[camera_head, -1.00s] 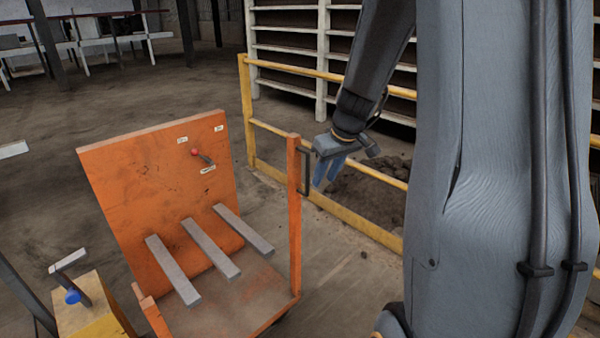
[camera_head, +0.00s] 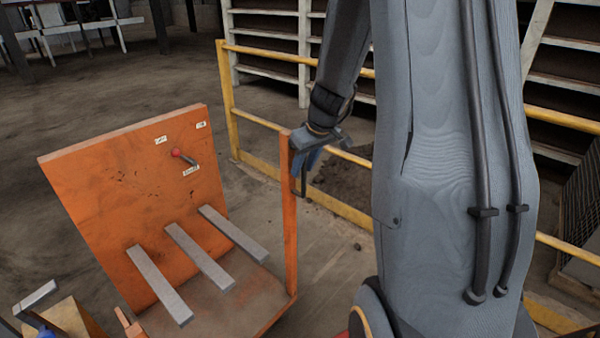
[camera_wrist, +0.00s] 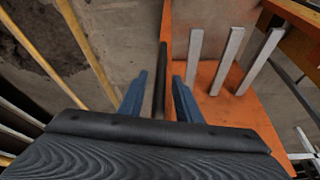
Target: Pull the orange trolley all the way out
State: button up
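The orange trolley (camera_head: 130,180) stands at the left in the head view, with a tall back panel, a flat deck and several grey bars over it. A dark vertical handle is fixed to its right-hand post (camera_head: 290,225). My gripper (camera_head: 305,168) is at this handle and hides part of it. In the wrist view the handle (camera_wrist: 160,80) lies between the two blue fingers of my gripper (camera_wrist: 160,95). Gaps show on both sides of the handle, so the fingers look open around it. The trolley deck (camera_wrist: 250,112) is right of the fingers.
A yellow railing (camera_head: 255,120) runs behind and right of the trolley. White shelving (camera_head: 270,25) stands beyond it. A yellowish block with a lever (camera_head: 75,318) is at the lower left, close to the trolley. Open floor (camera_head: 105,90) lies behind the panel.

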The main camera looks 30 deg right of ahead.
jog(key=shift+x, duration=1.95)
jog(key=shift+c, duration=0.3)
grip_shut()
